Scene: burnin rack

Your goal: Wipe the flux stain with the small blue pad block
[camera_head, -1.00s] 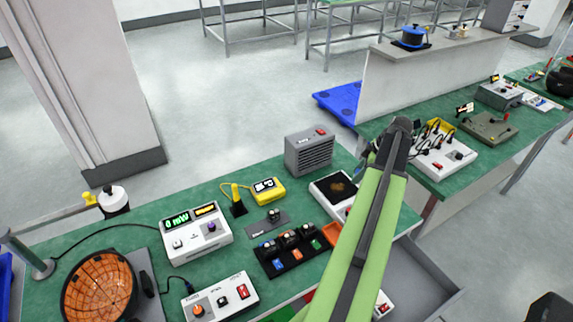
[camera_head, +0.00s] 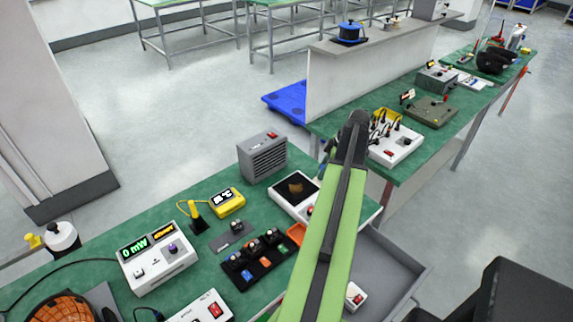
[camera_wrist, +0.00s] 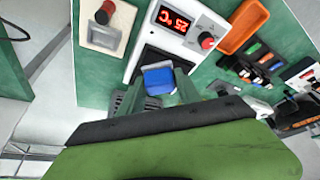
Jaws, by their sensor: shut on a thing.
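The small blue pad block (camera_wrist: 158,80) is between the fingers of my gripper (camera_wrist: 160,88) in the wrist view, and the gripper is shut on it. Past the block is the black top of a white hotplate (camera_wrist: 172,45) with a red 25 °C display. In the head view the flux stain (camera_head: 296,188) is a brown patch on that black top. In the wrist view the block and fingers cover part of the top, and I cannot make out the stain. Whether the block touches the top, I cannot tell. My arm hides the gripper in the head view.
A grey fan heater (camera_head: 263,157) stands behind the hotplate. An orange tray (camera_wrist: 243,26) and a black holder with several coloured pieces (camera_head: 258,262) are close by. A white box with a red knob (camera_wrist: 107,24) is on the hotplate's other side. A grey drawer (camera_head: 385,268) stands open.

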